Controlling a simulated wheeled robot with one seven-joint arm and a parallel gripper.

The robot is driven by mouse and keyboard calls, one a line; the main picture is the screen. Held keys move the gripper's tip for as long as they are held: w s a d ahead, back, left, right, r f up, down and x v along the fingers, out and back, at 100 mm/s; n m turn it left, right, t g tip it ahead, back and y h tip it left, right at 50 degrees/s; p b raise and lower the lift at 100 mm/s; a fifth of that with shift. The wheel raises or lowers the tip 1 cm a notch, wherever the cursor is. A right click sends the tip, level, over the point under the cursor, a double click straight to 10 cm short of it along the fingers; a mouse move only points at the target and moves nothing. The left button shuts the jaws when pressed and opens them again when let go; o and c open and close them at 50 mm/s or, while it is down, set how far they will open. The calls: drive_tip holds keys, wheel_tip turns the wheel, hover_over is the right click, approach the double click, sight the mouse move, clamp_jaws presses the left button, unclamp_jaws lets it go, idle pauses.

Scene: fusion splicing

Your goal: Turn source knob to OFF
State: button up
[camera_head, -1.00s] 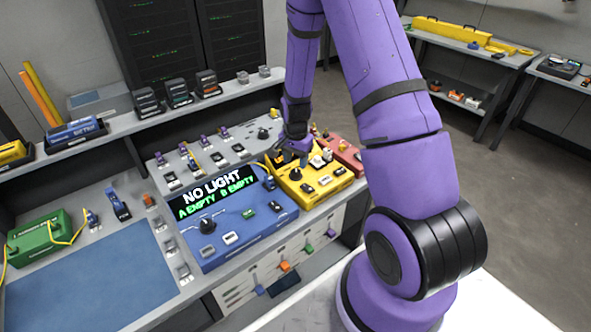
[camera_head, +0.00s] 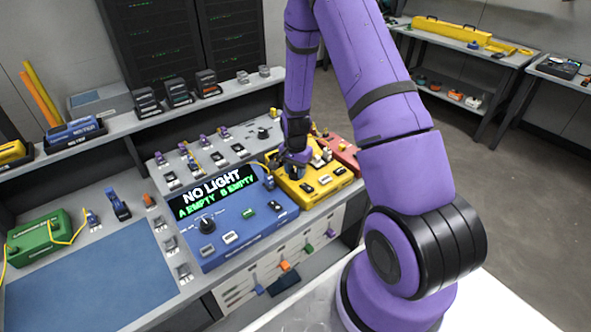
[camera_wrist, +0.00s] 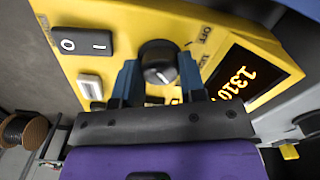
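The source is a yellow box (camera_head: 317,188) on the bench, right of the blue box. Its black round knob (camera_wrist: 158,62) shows in the wrist view, with a white mark on its near side. "OFF" is printed on the panel beside the knob, to its upper right. An orange display (camera_wrist: 240,78) there reads 1310. My gripper (camera_wrist: 160,72) is at the knob, with one blue finger on each side of it. Whether the fingers press on the knob or leave a small gap, I cannot tell.
A black rocker switch (camera_wrist: 85,43) and a pale socket (camera_wrist: 90,87) are on the yellow box left of the knob. The blue box (camera_head: 245,228) with a NO LIGHT screen stands to the left, a red box (camera_head: 346,154) to the right. A cable spool (camera_wrist: 22,130) shows lower left.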

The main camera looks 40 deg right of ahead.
drive_tip(key=n, duration=1.4)
drive_tip(key=shift+n, duration=1.9)
drive_tip(key=o, duration=0.6)
drive_tip(key=shift+o, duration=0.2)
drive_tip(key=shift+r, duration=0.1)
